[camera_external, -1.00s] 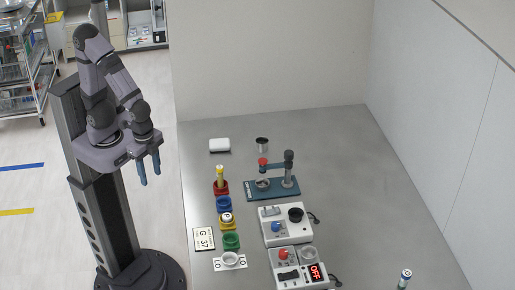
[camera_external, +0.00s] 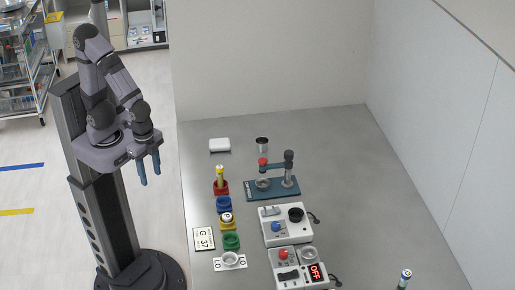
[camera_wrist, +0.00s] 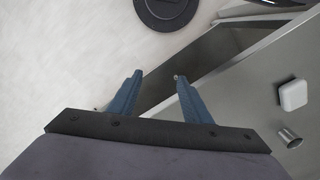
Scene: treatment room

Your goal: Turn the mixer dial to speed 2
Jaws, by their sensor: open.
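Two white control boxes stand on the grey table in the external view. The farther box (camera_external: 287,238) has a blue dial (camera_external: 277,227), a grey switch and a black round cup. The nearer box (camera_external: 299,283) has a red dial (camera_external: 284,254), a black switch and a display reading OFF. The one with the black cup looks like the mixer; its dial marks are too small to read. My gripper (camera_external: 149,176) is open and empty, left of the table and well away from both boxes. Its two blue fingers also show apart in the wrist view (camera_wrist: 158,78).
A teal press stand (camera_external: 272,188) stands beyond the boxes. A column of coloured holders (camera_external: 224,203) and a G 37 card (camera_external: 204,239) lie to their left. A white block (camera_external: 219,145) and metal cup (camera_external: 262,144) are at the back. The table's right side is mostly clear.

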